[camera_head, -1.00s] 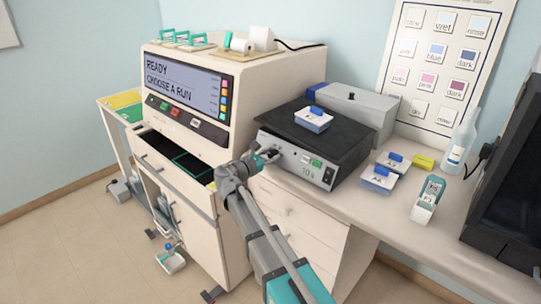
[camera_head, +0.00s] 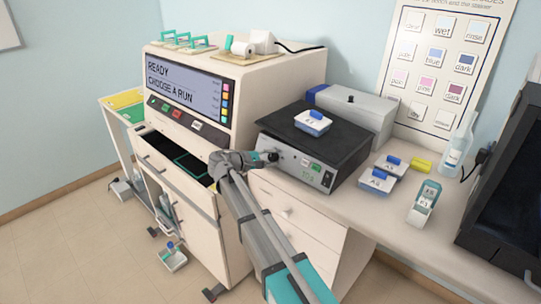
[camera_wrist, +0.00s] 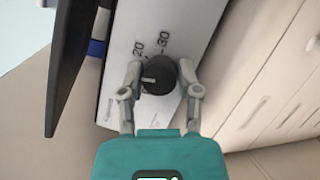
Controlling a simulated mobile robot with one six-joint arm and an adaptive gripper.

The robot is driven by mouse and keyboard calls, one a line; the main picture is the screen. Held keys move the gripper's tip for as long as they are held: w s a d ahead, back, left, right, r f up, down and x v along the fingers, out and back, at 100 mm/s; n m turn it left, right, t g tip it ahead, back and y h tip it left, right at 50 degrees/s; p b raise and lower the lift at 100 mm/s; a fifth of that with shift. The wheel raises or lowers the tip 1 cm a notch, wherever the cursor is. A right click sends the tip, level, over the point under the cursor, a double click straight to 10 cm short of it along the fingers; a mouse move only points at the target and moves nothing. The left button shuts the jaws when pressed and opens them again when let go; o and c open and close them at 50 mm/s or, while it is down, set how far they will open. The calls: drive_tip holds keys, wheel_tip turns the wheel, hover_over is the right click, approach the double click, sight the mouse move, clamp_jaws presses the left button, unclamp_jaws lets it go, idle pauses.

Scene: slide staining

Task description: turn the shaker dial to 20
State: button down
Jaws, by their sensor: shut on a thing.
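The shaker (camera_head: 320,168) stands on the bench with its front facing me. Its dark round dial (camera_wrist: 160,76) shows in the wrist view, with a white pointer mark toward the picture's left. Printed labels 20 and 30 stand above the dial on the pale panel; the mark does not point straight at either. My gripper (camera_wrist: 162,78) is shut on the dial, one finger on each side. In the head view my gripper (camera_head: 268,157) is at the left of the shaker front and hides the dial.
More boxes (camera_head: 378,181), a bottle (camera_head: 457,148) and a small teal-and-white holder (camera_head: 425,200) stand to the right. The stainer (camera_head: 215,95) with its open drawer (camera_head: 178,160) is close on the left.

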drive_tip(key=m+p, duration=0.1)
drive_tip(key=m, duration=0.1)
drive_tip(key=m+g+p, duration=0.1)
drive_tip(key=m, duration=0.1)
drive_tip(key=shift+w+r+m+y, duration=0.1)
drive_tip(key=shift+r+m+y, duration=0.05)
drive_tip(key=shift+m+y, duration=0.2)
drive_tip(key=shift+m+g+y+p, duration=0.45)
drive_tip(key=shift+m+g+p, duration=0.2)
drive_tip(key=shift+m, duration=0.5)
drive_tip(key=shift+c, duration=1.5)
unclamp_jaws()
drive_tip(key=shift+f, duration=0.25)
